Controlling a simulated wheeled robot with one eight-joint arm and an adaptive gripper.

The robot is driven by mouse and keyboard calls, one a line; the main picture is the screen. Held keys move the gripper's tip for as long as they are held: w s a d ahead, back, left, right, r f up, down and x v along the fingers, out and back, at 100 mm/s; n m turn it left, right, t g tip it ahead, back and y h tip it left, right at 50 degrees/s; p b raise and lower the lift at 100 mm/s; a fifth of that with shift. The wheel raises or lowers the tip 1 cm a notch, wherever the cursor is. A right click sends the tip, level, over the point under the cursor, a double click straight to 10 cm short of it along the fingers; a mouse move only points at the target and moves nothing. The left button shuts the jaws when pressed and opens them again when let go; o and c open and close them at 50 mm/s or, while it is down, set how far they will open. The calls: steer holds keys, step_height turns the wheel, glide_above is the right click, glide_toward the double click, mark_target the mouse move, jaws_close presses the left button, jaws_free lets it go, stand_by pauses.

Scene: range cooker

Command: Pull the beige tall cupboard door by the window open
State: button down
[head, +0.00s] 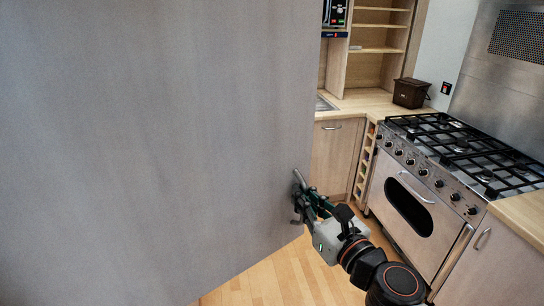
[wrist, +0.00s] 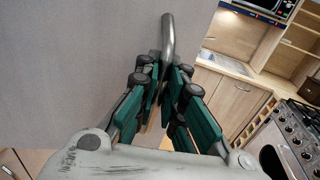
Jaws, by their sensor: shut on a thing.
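The tall cupboard door (head: 150,150) is a large flat panel, greyish beige, filling the left half of the head view. It also fills the upper left of the wrist view (wrist: 70,60). Its curved metal handle (head: 299,181) sits near its right edge, low in the head view; the handle also shows in the wrist view (wrist: 168,35). My gripper (head: 301,203) is shut on this handle, its green and black fingers on both sides of it in the wrist view (wrist: 163,75). The hinge side and the cupboard's inside are out of sight.
A range cooker (head: 420,195) with black grates stands at the right. A wooden counter (head: 362,101) with a dark brown box (head: 411,92) and open shelves (head: 380,30) lies behind. The wood floor (head: 290,275) is clear below the door and beside my arm.

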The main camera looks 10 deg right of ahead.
mark_target(298, 150)
steer(key=c, duration=2)
jaws_free()
steer(key=shift+o, duration=0.2)
steer(key=shift+r, duration=0.1)
steer(key=shift+r, duration=4.9)
